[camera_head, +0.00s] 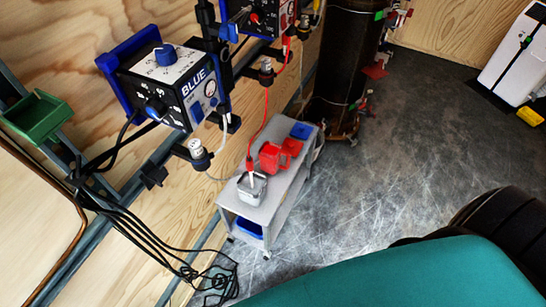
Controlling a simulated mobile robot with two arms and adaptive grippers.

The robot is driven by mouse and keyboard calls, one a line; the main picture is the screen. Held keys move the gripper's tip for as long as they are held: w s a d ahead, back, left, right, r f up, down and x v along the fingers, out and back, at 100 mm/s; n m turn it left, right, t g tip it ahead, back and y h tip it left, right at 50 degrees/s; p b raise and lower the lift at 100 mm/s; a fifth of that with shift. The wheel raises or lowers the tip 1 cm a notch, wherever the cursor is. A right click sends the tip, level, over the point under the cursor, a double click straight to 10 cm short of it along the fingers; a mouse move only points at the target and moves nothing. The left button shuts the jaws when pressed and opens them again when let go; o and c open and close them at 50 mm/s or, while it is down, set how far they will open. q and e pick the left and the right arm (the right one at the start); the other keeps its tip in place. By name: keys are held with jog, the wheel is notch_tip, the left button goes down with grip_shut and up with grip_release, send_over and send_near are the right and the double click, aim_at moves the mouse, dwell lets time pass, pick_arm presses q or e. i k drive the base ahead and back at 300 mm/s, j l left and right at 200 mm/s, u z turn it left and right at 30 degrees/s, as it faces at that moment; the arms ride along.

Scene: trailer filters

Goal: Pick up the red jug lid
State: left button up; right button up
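A small grey cart (287,196) stands beside the wooden wall in the middle of the view. A red jug (271,158) stands on its top. A flat red piece that looks like the red jug lid (292,146) lies right behind the jug, towards the cart's far end. The two are very close, and I cannot tell whether they touch. Neither of my grippers shows in this view.
A blue square piece (301,130) lies at the cart's far end. A grey container (252,187) stands at its near end, with a red-handled probe on a cable in it. A BLUE-labelled control box (170,85) overhangs on the left. Open floor (400,150) lies right.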

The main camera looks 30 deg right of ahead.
aim_at(292, 147)
jog(key=u, duration=0.6)
jog(key=l+u, duration=0.9)
jog(key=k+l+u, duration=0.2)
jog(key=l+u, duration=0.25)
jog(key=j, duration=0.1)
